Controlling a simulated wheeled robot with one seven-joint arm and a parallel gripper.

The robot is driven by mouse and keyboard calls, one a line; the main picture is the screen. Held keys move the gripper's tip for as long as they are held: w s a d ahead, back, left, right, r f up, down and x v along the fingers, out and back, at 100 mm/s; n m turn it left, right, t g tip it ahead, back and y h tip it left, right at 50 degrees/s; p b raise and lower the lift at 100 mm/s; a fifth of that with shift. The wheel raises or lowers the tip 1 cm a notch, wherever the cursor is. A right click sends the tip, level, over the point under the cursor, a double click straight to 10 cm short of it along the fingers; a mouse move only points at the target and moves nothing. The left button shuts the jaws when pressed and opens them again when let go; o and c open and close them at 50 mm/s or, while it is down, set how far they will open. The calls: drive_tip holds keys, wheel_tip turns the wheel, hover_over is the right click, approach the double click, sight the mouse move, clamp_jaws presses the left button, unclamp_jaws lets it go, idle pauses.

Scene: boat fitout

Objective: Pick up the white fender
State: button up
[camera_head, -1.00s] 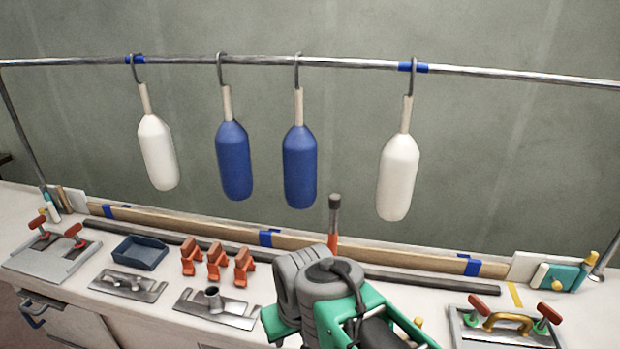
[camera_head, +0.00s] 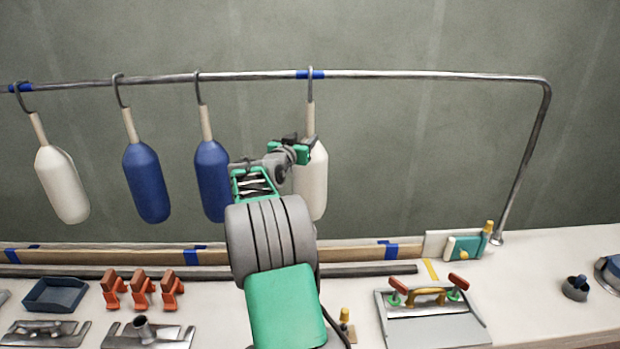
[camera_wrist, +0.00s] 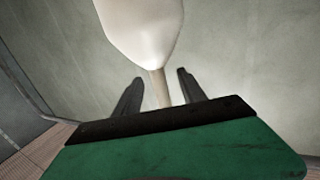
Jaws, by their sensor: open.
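Two white fenders hang from the rail. The right white fender (camera_head: 317,185) hangs by a hook at a blue-taped spot on the rail, partly hidden behind my arm. The left white fender (camera_head: 62,184) hangs at the far left. My gripper (camera_head: 306,146) is at the right white fender's upper end, near where its pale neck meets the body. In the wrist view, the white fender body (camera_wrist: 143,28) fills the top and its tan neck (camera_wrist: 159,88) lies between the two dark, spread fingers of my gripper (camera_wrist: 159,76). There is a gap on each side of the neck.
Two blue fenders (camera_head: 147,182) hang left of my gripper, the nearer one (camera_head: 211,180) close to my arm. The metal rail (camera_head: 430,76) bends down at the right. The bench (camera_head: 540,270) below holds orange clamps (camera_head: 143,290), a blue tray (camera_head: 55,295) and a handled plate (camera_head: 433,327).

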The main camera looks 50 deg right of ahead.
sight(313, 128)
drive_tip(key=p+x, duration=0.1)
drive_tip(key=x, duration=0.1)
drive_tip(key=p+x, duration=0.1)
drive_tip(key=x, duration=0.2)
drive_tip(key=p+x, duration=0.2)
drive_tip(key=x, duration=0.1)
drive_tip(key=shift+s+d+r, duration=0.25)
drive_tip(key=shift+a, duration=0.1)
clamp_jaws()
idle(0.9)
drive_tip(key=shift+r, duration=0.2)
